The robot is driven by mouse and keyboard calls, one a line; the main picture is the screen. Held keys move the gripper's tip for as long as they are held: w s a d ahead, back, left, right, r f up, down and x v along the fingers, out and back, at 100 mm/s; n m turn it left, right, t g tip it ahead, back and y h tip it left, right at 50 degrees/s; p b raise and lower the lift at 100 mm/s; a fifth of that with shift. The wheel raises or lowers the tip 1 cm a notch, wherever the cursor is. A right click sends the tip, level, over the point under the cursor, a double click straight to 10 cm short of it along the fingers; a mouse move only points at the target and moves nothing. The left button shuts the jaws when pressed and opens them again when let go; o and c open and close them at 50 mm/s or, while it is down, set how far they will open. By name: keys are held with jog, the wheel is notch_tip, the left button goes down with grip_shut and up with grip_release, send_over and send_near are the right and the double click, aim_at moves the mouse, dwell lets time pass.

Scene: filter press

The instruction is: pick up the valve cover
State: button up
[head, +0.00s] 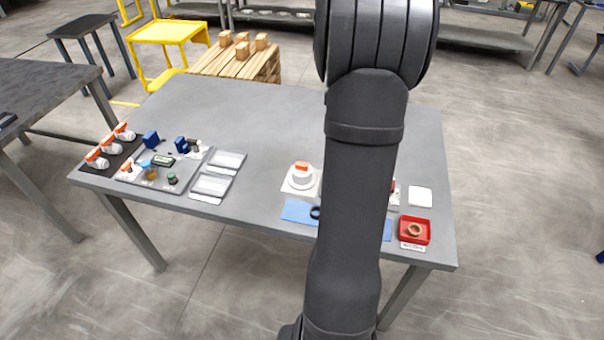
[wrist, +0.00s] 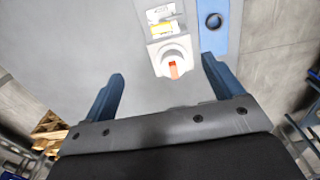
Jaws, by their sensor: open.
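A white round part with an orange top (head: 301,175) stands on a pale square base on the table; it is probably the valve cover, but I cannot be sure. In the wrist view, a white part with a red-orange tab (wrist: 173,57) appears between and slightly beyond my fingertips. My gripper (wrist: 163,68) is open, with one blue finger on each side and nothing held. I see no contact with the part. In the head view my arm hides the gripper and the table behind it.
A blue mat (head: 298,210) with a dark ring (head: 315,212) lies beside the white part. A red tray (head: 427,232) holding a brown ring and a white square (head: 420,196) are at right. Grey trays (head: 211,186) and assorted parts are at left. The table's back is clear.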

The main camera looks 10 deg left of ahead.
send_over(302, 164)
notch_tip(302, 164, down, 3)
jog(key=f, duration=1)
jog(key=shift+w+d+f, duration=0.2)
jog(key=shift+w+d, duration=0.1)
jog(key=shift+s+a+f, duration=0.15)
jog(key=shift+f, duration=1.45)
jog(key=shift+s+a+f, duration=0.1)
jog(key=shift+a+f, duration=0.05)
jog(key=shift+f, duration=1.4)
jog(key=c, duration=1.1)
jog(key=shift+r, duration=0.15)
